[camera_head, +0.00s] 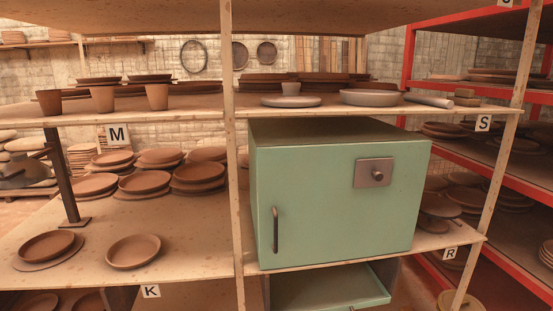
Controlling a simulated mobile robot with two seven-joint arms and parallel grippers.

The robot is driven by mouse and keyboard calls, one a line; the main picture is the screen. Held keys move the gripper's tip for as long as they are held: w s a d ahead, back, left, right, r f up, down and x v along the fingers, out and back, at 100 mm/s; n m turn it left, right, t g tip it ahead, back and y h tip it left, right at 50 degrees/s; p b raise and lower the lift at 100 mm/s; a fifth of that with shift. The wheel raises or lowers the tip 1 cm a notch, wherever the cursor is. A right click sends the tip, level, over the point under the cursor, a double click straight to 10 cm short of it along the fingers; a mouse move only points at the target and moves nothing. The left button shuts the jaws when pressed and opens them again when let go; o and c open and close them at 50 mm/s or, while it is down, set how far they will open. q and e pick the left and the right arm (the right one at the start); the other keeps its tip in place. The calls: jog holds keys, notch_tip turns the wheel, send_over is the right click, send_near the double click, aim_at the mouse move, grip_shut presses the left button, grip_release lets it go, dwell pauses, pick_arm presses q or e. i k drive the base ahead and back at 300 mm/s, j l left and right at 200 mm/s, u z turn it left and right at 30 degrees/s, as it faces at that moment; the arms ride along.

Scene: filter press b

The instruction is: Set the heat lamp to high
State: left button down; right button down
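A dark upright post (62,178) on a flat foot stands on the left middle shelf. A dark, wide, shade-like shape (18,177) at the left edge seems to join it, and together they look like the heat lamp. The picture edge cuts it off, and I cannot make out a switch or its setting. A green cabinet (335,200) stands on the right shelf, its door shut, with a dark handle at left and a plate with a round knob (376,173) at upper right. Neither of my grippers is in view.
Wooden shelving (232,170) has labels M, K, S and R. Clay plates (145,181) crowd the left shelf, with two loose dishes (133,251) in front. Cups (102,98) stand above. A green drawer or flap (330,288) is below the cabinet. Red racks (500,170) stand right.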

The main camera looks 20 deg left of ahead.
aim_at(22, 171)
jog(key=u, duration=2.35)
